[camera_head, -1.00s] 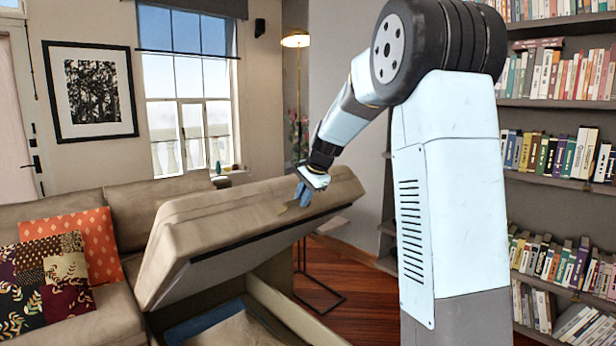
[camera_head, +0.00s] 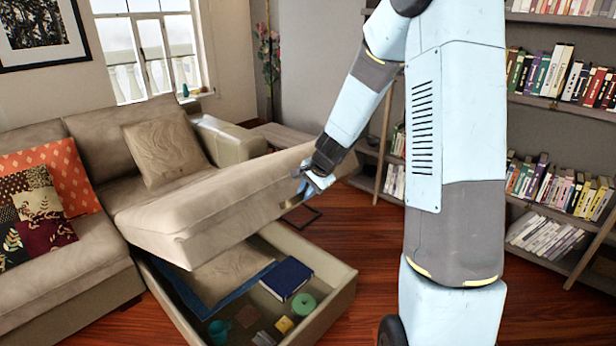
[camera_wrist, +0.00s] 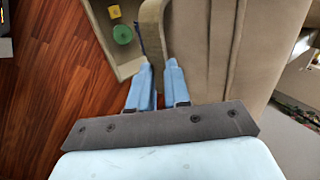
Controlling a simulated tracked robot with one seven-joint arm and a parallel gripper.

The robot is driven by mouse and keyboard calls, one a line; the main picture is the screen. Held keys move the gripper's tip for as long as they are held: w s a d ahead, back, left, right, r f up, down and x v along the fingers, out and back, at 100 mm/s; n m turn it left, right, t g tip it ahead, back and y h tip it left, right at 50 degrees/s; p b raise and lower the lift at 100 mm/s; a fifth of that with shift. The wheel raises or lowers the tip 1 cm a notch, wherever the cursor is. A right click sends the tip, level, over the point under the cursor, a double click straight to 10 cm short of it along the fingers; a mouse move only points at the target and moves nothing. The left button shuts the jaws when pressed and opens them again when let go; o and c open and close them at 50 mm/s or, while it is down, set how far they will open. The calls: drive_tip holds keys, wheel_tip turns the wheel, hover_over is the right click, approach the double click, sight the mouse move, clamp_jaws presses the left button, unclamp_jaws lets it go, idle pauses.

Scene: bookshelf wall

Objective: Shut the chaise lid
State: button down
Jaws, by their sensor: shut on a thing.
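The chaise lid (camera_head: 215,205) is a thick beige cushion, tilted up over the open storage box (camera_head: 340,283) of the sofa. A wide gap shows between the lid and the box. My gripper (camera_head: 312,184) is at the lid's right end and is shut on its edge. In the wrist view, the lid (camera_wrist: 215,50) fills the middle and right, and my gripper (camera_wrist: 160,66) has its two blue fingers at the lid's edge. The box (camera_wrist: 125,62) shows to the left of the fingers. The exact contact between fingers and lid is partly hidden.
The box holds a dark blue book (camera_head: 286,278), a green round thing (camera_head: 303,304), a yellow block (camera_head: 284,324) and other small items. Sofa cushions (camera_head: 165,152) lie at the left. Bookshelves (camera_head: 560,130) stand at the right. Wooden floor (camera_head: 365,235) is clear beside the box.

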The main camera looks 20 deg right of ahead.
drive_tip(key=shift+s+d+f, duration=0.15)
drive_tip(key=shift+s+d, duration=0.05)
drive_tip(key=shift+d, duration=0.1)
drive_tip(key=c, duration=1.4)
unclamp_jaws()
drive_tip(key=shift+c, duration=0.2)
drive_tip(key=shift+o, duration=0.6)
drive_tip(key=shift+s+r, duration=0.25)
drive_tip(key=shift+o, duration=1.1)
drive_tip(key=shift+w, duration=0.1)
drive_tip(key=shift+a, duration=0.1)
drive_tip(key=shift+r, duration=0.1)
